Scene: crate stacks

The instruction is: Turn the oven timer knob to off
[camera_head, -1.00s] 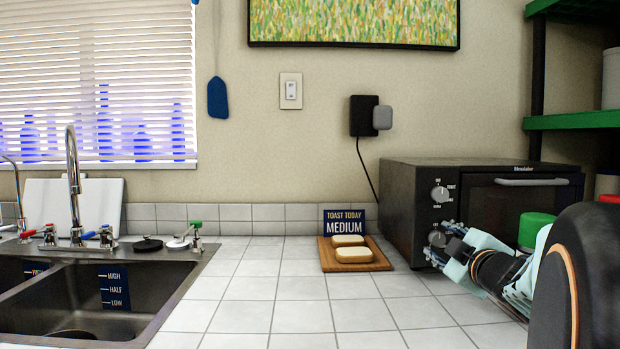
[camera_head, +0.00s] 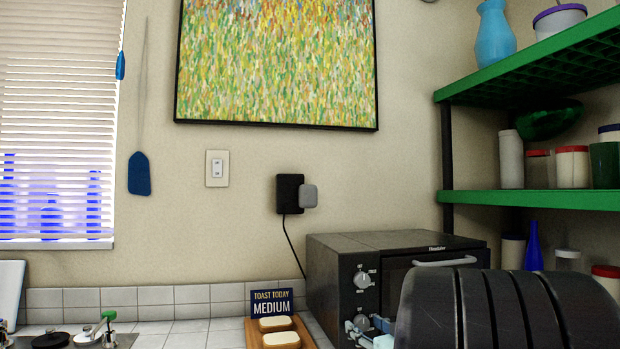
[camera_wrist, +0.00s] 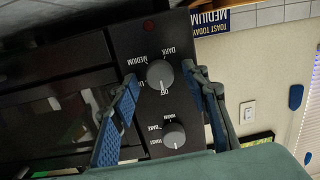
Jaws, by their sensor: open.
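The toaster oven (camera_head: 340,262) stands on the counter at the lower right of the head view. Its timer knob (camera_head: 361,322) is the lower of two front knobs. In the wrist view, which is upside down, the grey timer knob (camera_wrist: 158,72) has DARK, MEDIUM and OFF around it. Its white mark appears to lie on the side near OFF. My gripper (camera_wrist: 161,80) is open, with one finger on each side of this knob. I cannot tell whether the fingers touch it.
The second knob (camera_wrist: 174,135), with WARM and BAKE labels, is close to my fingers. A MEDIUM sign (camera_head: 272,302) and a board with bread (camera_head: 254,332) stand left of the oven. Green shelves (camera_head: 540,199) with jars are at the right.

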